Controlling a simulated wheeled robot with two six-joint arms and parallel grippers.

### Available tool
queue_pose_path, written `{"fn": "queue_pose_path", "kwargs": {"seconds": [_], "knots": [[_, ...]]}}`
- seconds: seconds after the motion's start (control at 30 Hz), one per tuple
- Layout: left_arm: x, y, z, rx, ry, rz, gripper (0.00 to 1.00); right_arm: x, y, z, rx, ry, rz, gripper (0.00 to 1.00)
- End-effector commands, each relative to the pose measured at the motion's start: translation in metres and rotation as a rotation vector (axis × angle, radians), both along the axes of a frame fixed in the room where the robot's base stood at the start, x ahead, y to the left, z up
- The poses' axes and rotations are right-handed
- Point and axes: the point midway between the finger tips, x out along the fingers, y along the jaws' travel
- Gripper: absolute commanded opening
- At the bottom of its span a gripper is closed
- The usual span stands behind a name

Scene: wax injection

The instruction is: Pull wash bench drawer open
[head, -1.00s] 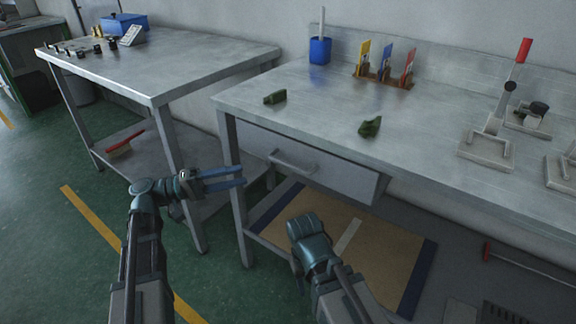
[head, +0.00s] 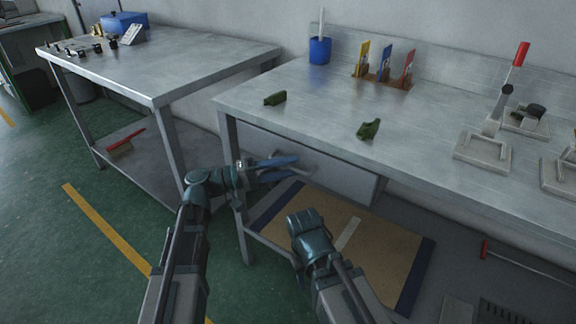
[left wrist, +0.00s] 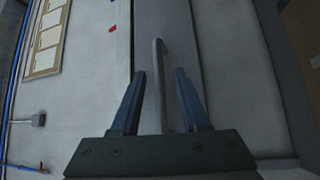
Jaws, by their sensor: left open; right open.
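The wash bench drawer (head: 337,178) is a grey box front under the bench top, and it looks shut or nearly so. Its bar handle (left wrist: 158,85) shows in the left wrist view between the two blue fingers, with a gap on each side. In the head view my left gripper (head: 282,168) is open at the drawer front, and its fingers hide most of the handle. My right gripper (head: 303,222) hangs low in front of the bench; its fingertips are hard to see.
The wash bench top (head: 300,108) carries two green pieces (head: 369,129), a blue cup (head: 320,50), coloured tools in a rack (head: 380,76) and a red-handled press (head: 497,120). A second table (head: 200,72) stands at left. A bench leg (head: 233,190) is close to my left arm.

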Motion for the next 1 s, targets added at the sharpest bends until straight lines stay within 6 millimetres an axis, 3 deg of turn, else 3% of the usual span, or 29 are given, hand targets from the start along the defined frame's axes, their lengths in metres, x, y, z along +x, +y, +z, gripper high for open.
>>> {"fn": "queue_pose_path", "kwargs": {"seconds": [0.27,0.5,0.53,1.0], "knots": [[0.0002,-0.0008,0.0000,0.000,0.000,0.001,0.45,0.0000,0.0000,0.0000,0.000,0.000,0.000,0.50],[0.0003,-0.0006,0.0000,0.000,0.000,0.001,0.02,0.0000,0.0000,0.0001,0.000,0.000,0.000,0.50],[0.0003,-0.0006,0.0000,0.000,0.000,0.001,0.00,0.0000,0.0000,0.0001,0.000,0.000,0.000,0.50],[0.0003,-0.0005,-0.0002,0.001,0.000,0.001,0.00,0.0000,0.0000,0.0000,0.000,0.000,0.000,0.50]]}}
